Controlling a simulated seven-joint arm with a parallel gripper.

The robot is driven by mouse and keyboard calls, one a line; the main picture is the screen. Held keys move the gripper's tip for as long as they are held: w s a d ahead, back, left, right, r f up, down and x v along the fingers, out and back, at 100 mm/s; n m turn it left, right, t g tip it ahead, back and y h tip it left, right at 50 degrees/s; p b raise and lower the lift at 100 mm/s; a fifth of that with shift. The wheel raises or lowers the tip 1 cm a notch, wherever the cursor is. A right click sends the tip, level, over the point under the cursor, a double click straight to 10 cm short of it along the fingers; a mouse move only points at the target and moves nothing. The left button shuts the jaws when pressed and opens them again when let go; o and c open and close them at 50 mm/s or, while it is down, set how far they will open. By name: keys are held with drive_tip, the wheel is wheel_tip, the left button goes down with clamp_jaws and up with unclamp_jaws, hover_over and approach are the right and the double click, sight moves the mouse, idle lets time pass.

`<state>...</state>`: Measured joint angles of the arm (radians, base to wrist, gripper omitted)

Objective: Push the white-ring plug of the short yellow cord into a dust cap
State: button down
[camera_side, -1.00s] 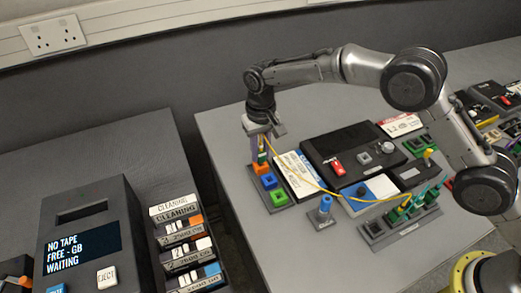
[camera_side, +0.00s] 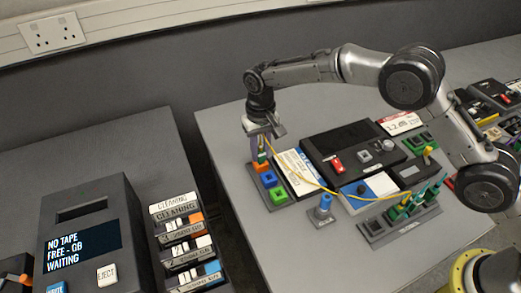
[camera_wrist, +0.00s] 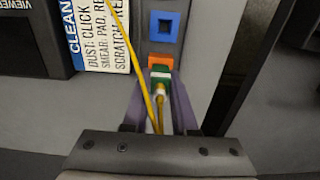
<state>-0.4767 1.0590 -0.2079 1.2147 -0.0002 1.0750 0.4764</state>
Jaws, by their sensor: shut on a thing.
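My gripper (camera_wrist: 160,88) is shut on the plug (camera_wrist: 160,77) of the yellow cord (camera_wrist: 142,65), between its purple fingers. The plug has a green body and a white ring (camera_wrist: 160,90). Its front meets the orange dust cap (camera_wrist: 160,61); I cannot tell how deep it sits. In the side view my gripper (camera_side: 260,148) points down over the orange cap (camera_side: 259,167) at the far end of a cap row. A blue cap (camera_side: 269,180) and a green cap (camera_side: 279,195) follow it. The cord runs right to the grey rack (camera_side: 372,230).
A black device (camera_side: 345,150) and a white-and-blue card (camera_side: 293,172) lie beside the cap row. A grey stand with a blue top (camera_side: 325,204) is near the cord. The grey rack holds several green plugs (camera_side: 420,197). A gap separates the two tables.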

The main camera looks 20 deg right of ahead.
drive_tip(key=shift+f, duration=0.45)
idle(1.1)
drive_tip(key=c, duration=0.6)
unclamp_jaws()
drive_tip(key=shift+r, duration=2.5)
drive_tip(key=shift+r, duration=2)
